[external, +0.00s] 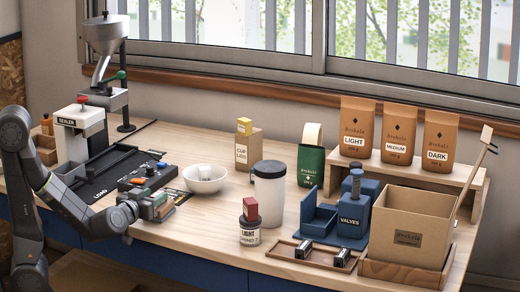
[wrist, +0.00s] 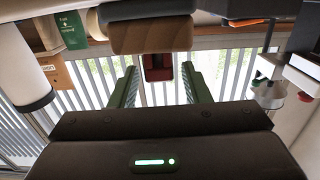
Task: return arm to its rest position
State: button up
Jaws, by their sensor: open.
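My arm (external: 38,178) stands at the left edge of the external view, bent, with its forearm reaching right over the front of the counter. My gripper (external: 168,204) is low over the counter's front edge, left of and in front of the white bowl (external: 205,178). In the wrist view my gripper (wrist: 160,75) shows two green fingers spread apart. Nothing is held between them; a dark red block (wrist: 158,66) shows in the gap, beyond the fingers. The wrist picture appears upside down.
A jar (external: 250,232) with a red block on top and a white canister (external: 269,190) with a dark lid stand right of my gripper. The sealer (external: 80,135) and black tray (external: 95,175) are close behind.

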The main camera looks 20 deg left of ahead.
jog(key=shift+w+f, duration=0.1)
jog(key=shift+w, duration=1.05)
jog(key=shift+s, duration=0.1)
jog(key=shift+s+p, duration=1.05)
jog(key=shift+s, duration=4.7)
jog(key=b, duration=0.2)
send_near(163, 191)
jog(key=shift+w+a+f, duration=0.1)
jog(key=shift+w+a, duration=0.1)
jog(key=shift+w, duration=0.3)
jog(key=shift+w+a, duration=0.15)
jog(key=shift+w, duration=0.4)
jog(key=w, duration=0.5)
jog(key=shift+w+f+b, duration=0.3)
jog(key=shift+w+b, duration=0.1)
notch_tip(163, 191, up, 11)
jog(key=p, duration=0.5)
jog(key=w+d+r+p, duration=0.1)
jog(key=w+d+r, duration=0.1)
jog(key=d, duration=0.7)
jog(key=w+d+r+p, duration=0.1)
jog(key=w+d+r, duration=0.2)
jog(key=d, duration=0.6)
jog(key=shift+w+d, duration=0.35)
jog(key=shift+w, duration=0.45)
